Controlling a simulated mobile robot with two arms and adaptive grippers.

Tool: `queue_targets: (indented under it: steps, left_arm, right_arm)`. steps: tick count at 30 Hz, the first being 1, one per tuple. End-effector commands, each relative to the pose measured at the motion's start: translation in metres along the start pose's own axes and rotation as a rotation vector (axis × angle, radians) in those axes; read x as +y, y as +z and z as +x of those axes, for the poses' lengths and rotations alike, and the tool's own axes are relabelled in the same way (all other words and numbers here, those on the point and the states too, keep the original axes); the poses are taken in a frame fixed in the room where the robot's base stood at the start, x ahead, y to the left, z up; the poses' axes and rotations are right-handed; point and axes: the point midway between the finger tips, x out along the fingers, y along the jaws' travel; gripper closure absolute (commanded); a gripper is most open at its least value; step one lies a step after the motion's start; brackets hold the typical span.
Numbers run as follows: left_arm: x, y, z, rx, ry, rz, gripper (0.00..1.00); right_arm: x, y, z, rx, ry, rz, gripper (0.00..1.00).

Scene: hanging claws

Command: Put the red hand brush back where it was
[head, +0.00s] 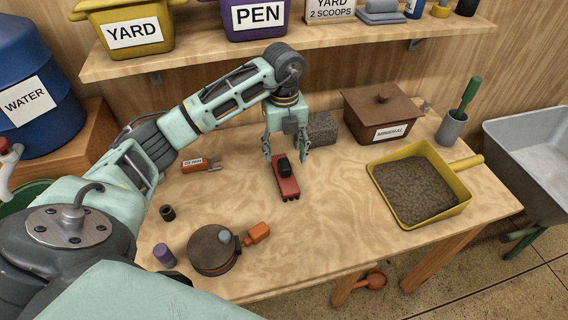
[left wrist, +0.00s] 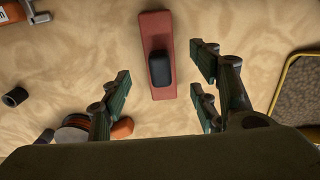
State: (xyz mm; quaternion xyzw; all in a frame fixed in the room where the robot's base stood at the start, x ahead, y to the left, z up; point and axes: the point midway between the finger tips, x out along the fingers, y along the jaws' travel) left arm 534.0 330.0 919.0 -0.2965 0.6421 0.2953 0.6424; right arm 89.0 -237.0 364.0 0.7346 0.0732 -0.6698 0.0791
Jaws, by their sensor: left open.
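The red hand brush (head: 288,188) lies on the wooden table, a flat red block with a black grip on top. It also shows in the left wrist view (left wrist: 156,32), lying lengthwise up the picture. My left gripper (head: 286,153) points down over the far end of the brush. I cannot tell the exact height of the fingertips above the table. My right gripper does not show.
A yellow scoop pan (head: 462,209) of brown pellets stands to the right. A brown lidded box (head: 376,105) and a grey block (head: 322,128) are behind. A round tin (head: 212,250), an orange-handled tool (head: 196,164) and a dark ring (head: 168,213) lie left. A shelf (head: 190,57) overhangs the back.

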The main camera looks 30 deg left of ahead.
Motion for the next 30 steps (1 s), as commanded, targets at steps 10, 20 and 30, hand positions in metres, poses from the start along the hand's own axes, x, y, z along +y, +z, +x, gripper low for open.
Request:
queue_targets:
  steps: [10, 20, 30]
  left_arm:
    - [0.000, 0.000, -0.051, -0.001, 0.000, 0.000, 0.44]
    - [0.000, 0.000, -0.055, 0.001, 0.001, -0.001, 0.44]
    - [0.000, 0.000, -0.055, 0.001, 0.001, -0.001, 0.44]
  right_arm:
    - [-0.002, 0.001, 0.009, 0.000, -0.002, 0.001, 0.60]
    - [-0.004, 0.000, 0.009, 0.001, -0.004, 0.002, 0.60]
    - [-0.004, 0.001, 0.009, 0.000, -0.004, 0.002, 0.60]
